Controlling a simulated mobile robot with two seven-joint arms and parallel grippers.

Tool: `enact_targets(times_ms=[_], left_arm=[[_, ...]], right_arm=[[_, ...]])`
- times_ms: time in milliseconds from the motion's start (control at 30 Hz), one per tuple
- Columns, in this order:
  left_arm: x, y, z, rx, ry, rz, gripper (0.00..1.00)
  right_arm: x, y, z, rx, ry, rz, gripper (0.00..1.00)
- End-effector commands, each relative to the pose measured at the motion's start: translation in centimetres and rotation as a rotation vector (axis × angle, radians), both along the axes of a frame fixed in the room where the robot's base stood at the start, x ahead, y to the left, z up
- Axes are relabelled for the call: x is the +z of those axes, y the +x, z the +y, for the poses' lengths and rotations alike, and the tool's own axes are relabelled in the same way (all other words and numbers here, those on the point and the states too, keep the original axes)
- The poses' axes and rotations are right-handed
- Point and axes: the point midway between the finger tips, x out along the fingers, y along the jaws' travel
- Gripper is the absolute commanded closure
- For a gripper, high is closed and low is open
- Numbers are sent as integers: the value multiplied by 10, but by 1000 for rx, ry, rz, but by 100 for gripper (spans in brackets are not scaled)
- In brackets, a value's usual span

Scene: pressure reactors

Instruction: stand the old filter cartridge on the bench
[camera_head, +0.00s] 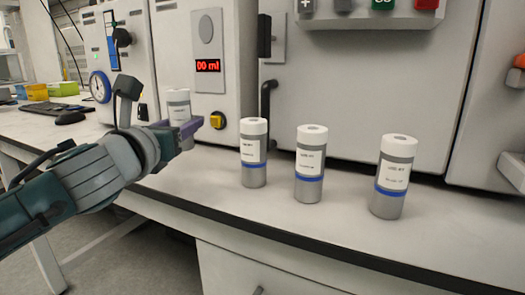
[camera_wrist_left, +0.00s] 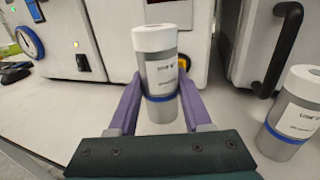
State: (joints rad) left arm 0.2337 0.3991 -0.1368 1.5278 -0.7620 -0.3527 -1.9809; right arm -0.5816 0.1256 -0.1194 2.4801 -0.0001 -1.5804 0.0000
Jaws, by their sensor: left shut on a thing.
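A grey filter cartridge with a white cap, white label and blue band (camera_wrist_left: 160,75) is between the purple fingers of my left gripper (camera_wrist_left: 160,103), which is shut on it. In the head view this cartridge (camera_head: 179,104) is upright at the left end of the row, its lower part hidden by my gripper (camera_head: 190,130). Its base is at or very near the bench top (camera_head: 235,205); I cannot tell if it touches. The label is too small to read surely. My right gripper is not in view.
Three similar cartridges stand upright on the bench to the right: a near-left one (camera_head: 254,155), a middle one (camera_head: 309,165) and a right one (camera_head: 393,178). Cabinets with a red display (camera_head: 208,66) and a black handle (camera_head: 267,100) rise behind. A mouse (camera_head: 70,118) lies at left.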

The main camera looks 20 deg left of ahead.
Motion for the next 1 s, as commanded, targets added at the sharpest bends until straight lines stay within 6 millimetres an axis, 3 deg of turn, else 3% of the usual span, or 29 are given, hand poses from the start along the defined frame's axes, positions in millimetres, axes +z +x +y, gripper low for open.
enact_targets(times_ms=[100,200,600,633,867,1000], left_arm=[[-26,0,0,1,-2,1,100],[-38,0,0,1,-2,1,100],[-40,0,0,0,1,0,100],[-41,0,0,1,0,2,49],[-40,0,0,1,0,2,23],[-40,0,0,1,0,2,21]], right_arm=[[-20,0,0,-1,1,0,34],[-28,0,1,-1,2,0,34],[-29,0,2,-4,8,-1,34],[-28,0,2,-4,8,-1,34],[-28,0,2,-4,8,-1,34],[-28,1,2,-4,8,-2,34]])
